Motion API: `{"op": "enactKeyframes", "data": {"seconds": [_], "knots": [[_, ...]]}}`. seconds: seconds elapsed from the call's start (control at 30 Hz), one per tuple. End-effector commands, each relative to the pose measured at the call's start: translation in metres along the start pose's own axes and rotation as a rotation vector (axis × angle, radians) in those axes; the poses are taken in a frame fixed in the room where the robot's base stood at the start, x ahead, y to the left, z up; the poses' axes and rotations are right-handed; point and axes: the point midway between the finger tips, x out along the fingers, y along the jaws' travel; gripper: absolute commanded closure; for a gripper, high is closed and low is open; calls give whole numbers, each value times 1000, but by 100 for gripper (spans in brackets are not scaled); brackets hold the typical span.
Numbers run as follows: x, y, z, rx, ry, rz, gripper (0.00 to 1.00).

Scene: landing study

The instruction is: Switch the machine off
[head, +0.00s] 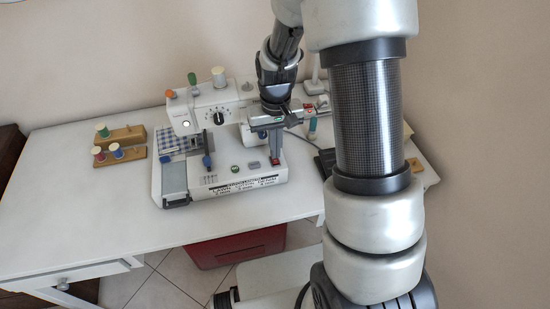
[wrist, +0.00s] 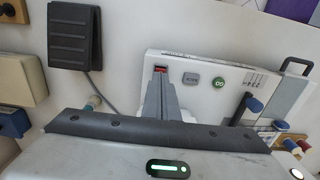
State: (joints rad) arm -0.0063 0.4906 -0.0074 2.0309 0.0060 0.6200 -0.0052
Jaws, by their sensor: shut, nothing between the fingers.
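The white sewing machine (head: 225,183) stands on the white table, with a dial and spools on top. My gripper (head: 275,158) is shut and points down at the right end of the machine's base. In the wrist view my shut fingertips (wrist: 160,78) are just beside a small red switch (wrist: 160,69) set in the base. The fingers cover part of the switch. I cannot tell whether they touch it or which way it is set. Beside it are a grey button (wrist: 190,79) and a round green button (wrist: 219,83).
A black foot pedal (wrist: 75,38) lies on the table beside the machine. Wooden spool holders (head: 120,155) stand on the left. Checked cloth (head: 170,139) lies by the needle. The table's front left is clear. A red box (head: 237,247) is under the table.

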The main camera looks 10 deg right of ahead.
Motion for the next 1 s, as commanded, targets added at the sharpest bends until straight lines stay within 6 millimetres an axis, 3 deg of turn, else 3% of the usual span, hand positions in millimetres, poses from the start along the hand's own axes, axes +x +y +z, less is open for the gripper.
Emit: {"op": "enactKeyframes", "data": {"seconds": [1.0], "knots": [[16,0,0,0,-1,0,100]]}}
